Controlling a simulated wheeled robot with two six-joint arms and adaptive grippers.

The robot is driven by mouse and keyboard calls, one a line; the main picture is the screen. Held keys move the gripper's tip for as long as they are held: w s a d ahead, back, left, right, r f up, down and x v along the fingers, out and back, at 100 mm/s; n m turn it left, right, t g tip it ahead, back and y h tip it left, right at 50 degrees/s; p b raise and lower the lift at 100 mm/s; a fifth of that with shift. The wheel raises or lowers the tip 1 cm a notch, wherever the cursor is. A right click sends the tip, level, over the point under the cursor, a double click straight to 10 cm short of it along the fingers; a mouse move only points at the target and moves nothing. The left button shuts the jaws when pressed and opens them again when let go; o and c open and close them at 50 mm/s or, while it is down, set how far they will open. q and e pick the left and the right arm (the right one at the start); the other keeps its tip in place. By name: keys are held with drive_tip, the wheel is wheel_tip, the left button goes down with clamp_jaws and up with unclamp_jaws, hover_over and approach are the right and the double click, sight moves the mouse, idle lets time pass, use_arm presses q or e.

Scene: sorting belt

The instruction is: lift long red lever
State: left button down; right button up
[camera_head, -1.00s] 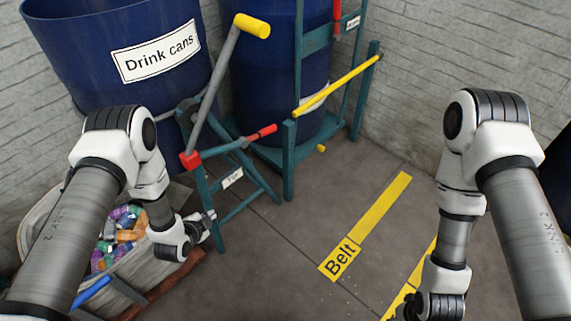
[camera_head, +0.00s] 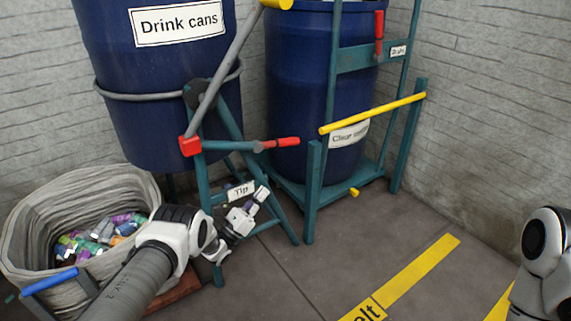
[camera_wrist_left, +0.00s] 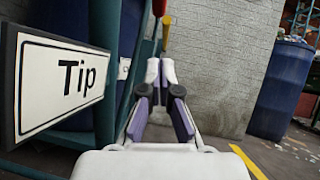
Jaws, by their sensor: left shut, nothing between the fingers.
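A red-handled lever (camera_head: 281,142) sticks out to the right from the teal stand with the "Tip" sign (camera_head: 240,190). A second red handle (camera_head: 379,33) hangs upright on the teal frame further right. I cannot tell for certain which one is the long red lever. My left gripper (camera_head: 262,193) is shut and empty, below the Tip stand's red handle and just right of the sign, apart from the handle. In the left wrist view the closed fingers (camera_wrist_left: 160,80) point forward, with the Tip sign (camera_wrist_left: 62,88) close on the left. My right gripper is out of view.
A blue "Drink cans" barrel (camera_head: 150,90) hangs above a grey bin (camera_head: 30,225) of cans. A grey bar with a yellow end (camera_head: 277,3) rises from a red joint. A yellow bar (camera_head: 372,113) crosses before another blue barrel (camera_head: 300,60).

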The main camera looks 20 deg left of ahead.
sight(279, 144)
use_arm(q)
drive_tip(key=s+a+r+b+x, duration=0.1)
drive_tip(key=b+x, duration=0.4)
drive_tip(key=x, duration=0.8)
drive_tip(key=shift+a+r+b, duration=0.2)
drive_tip(key=shift+r+b, duration=0.15)
drive_tip(key=shift+r, duration=0.3)
